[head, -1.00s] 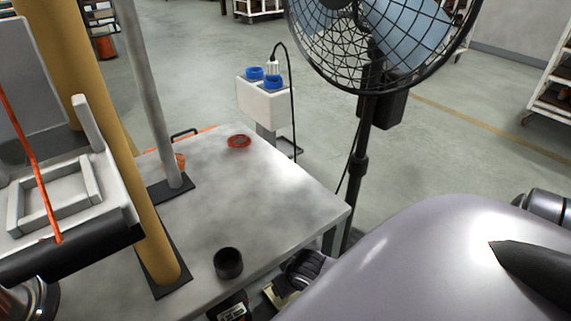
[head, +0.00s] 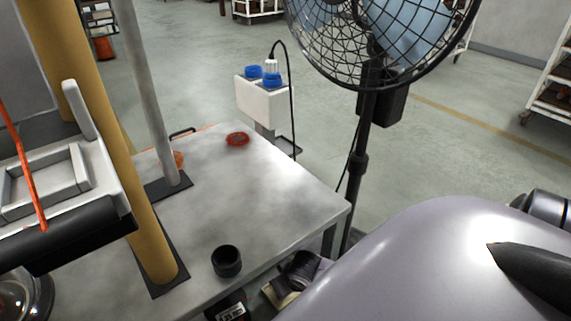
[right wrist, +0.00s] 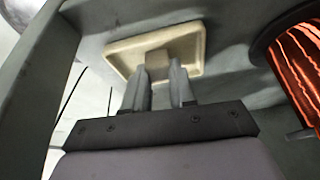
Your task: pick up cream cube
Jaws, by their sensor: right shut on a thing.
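In the right wrist view, my right gripper (right wrist: 159,76) has its two fingers close together on a small cream cube (right wrist: 157,64). The cube shows between and just beyond the fingertips. Behind it is a shallow cream tray (right wrist: 122,50) with a raised rim. I cannot tell whether the cube touches the tray. I cannot make out the right gripper or the cube clearly in the head view. My left gripper is not in view.
A copper-wound coil (right wrist: 302,65) is close on the right in the wrist view. In the head view, a grey table (head: 275,195) carries a black cup (head: 226,261), a red ring (head: 237,139) and posts. A fan (head: 370,85) stands behind.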

